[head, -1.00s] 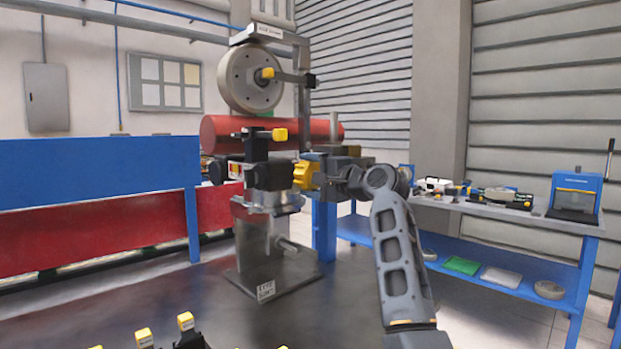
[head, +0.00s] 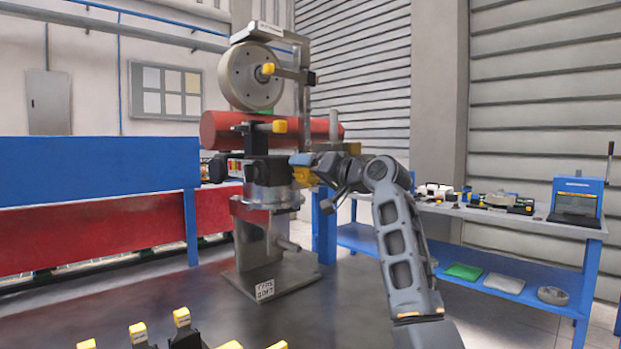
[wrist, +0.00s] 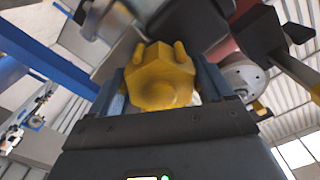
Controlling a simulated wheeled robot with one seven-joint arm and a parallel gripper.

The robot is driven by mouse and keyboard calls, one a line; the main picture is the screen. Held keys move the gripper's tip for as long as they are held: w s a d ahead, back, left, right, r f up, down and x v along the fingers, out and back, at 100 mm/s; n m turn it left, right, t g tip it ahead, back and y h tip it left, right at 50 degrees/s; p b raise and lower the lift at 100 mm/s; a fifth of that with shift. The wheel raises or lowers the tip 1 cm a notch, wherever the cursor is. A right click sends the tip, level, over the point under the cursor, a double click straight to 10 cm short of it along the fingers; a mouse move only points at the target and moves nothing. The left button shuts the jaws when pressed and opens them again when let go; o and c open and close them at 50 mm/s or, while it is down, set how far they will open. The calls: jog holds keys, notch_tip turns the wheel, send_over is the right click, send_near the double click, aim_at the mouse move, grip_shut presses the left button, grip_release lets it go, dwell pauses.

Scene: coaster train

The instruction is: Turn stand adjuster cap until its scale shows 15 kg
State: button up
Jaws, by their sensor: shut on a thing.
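The yellow adjuster cap (head: 304,176) sits on the right side of the black block (head: 262,171) on the metal stand (head: 270,245). My gripper (head: 310,168) reaches it from the right and is shut on it. In the wrist view the faceted yellow cap (wrist: 160,78) lies between the two blue-grey fingers of my gripper (wrist: 165,88). In the head view my gripper hides part of the cap. A small coloured label (head: 235,168) shows on the block's left side, but I cannot read any scale value.
Several yellow-topped black pieces (head: 182,318) are at the front edge. A blue bench (head: 480,212) with tools stands at the right. The dark table is clear around the stand's base.

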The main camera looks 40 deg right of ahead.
jog(key=n+b, duration=0.1)
jog(key=n, duration=0.1)
jog(key=n+b, duration=0.1)
jog(key=n, duration=0.1)
jog(key=shift+f+n, duration=0.35)
jog(key=shift+n, duration=0.05)
jog(key=n+b, duration=0.3)
jog(key=n, duration=0.2)
jog(key=shift+d, duration=0.1)
jog(key=n+b, duration=0.2)
jog(key=n, duration=0.3)
jog(key=n+b, duration=0.2)
jog(key=n, duration=0.2)
jog(key=shift+d+n, duration=0.1)
jog(key=shift+n, duration=0.2)
jog(key=n+b, duration=0.2)
jog(key=n, duration=0.3)
jog(key=shift+r, duration=0.15)
jog(key=n+b, duration=0.1)
jog(key=n, duration=0.3)
jog(key=shift+n, duration=0.4)
jog(key=n, duration=0.4)
jog(key=shift+r+n+b, duration=0.15)
jog(key=shift+n+b, duration=0.15)
jog(key=shift+b, duration=0.1)
jog(key=n, duration=0.4)
jog(key=shift+n, duration=0.3)
jog(key=shift+r, duration=0.1)
